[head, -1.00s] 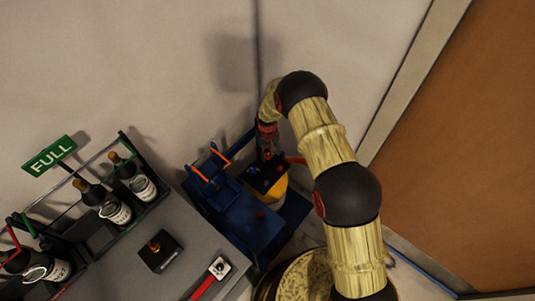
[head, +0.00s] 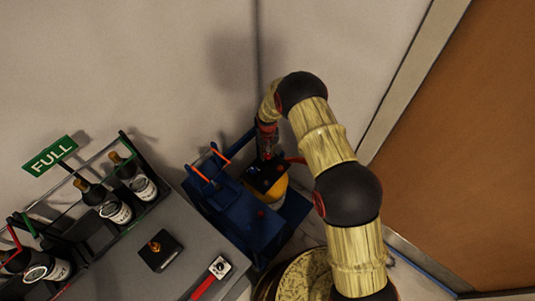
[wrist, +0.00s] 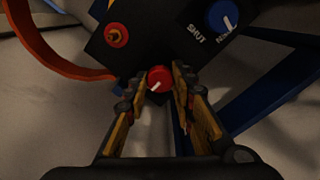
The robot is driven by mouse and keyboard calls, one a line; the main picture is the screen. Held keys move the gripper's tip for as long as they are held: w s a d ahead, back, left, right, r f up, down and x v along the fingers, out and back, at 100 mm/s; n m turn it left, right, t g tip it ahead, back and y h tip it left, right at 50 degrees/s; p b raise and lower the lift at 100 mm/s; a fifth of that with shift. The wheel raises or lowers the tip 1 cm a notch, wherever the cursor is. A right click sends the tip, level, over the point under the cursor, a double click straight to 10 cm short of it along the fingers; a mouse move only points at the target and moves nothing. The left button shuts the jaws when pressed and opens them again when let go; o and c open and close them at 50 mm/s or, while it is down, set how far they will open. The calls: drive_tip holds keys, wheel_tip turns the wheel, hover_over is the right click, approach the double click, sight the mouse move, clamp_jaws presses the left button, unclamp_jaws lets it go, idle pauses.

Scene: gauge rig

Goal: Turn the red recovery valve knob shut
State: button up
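The red valve knob (wrist: 159,78) with a white pointer line sits on a black panel (wrist: 150,40) in the wrist view. The line points to the lower left of the picture. My gripper (wrist: 160,80) has one fingertip on each side of the knob. The fingertips are very near its sides, but I cannot tell whether they touch it. In the head view my gripper (head: 266,156) is over the black top of a yellow cylinder (head: 270,198), and the knob there is largely hidden.
A blue knob (wrist: 222,17) with SHUT lettering and a small red fitting (wrist: 116,36) share the panel. An orange hose (wrist: 55,55) curves at left. A blue frame (head: 240,215) surrounds the cylinder. A grey bench (head: 130,265) with bottles (head: 115,208) stands left.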

sight(267, 155)
drive_tip(key=o, duration=0.5)
wheel_tip(267, 155, up, 12)
idle(0.6)
idle(0.4)
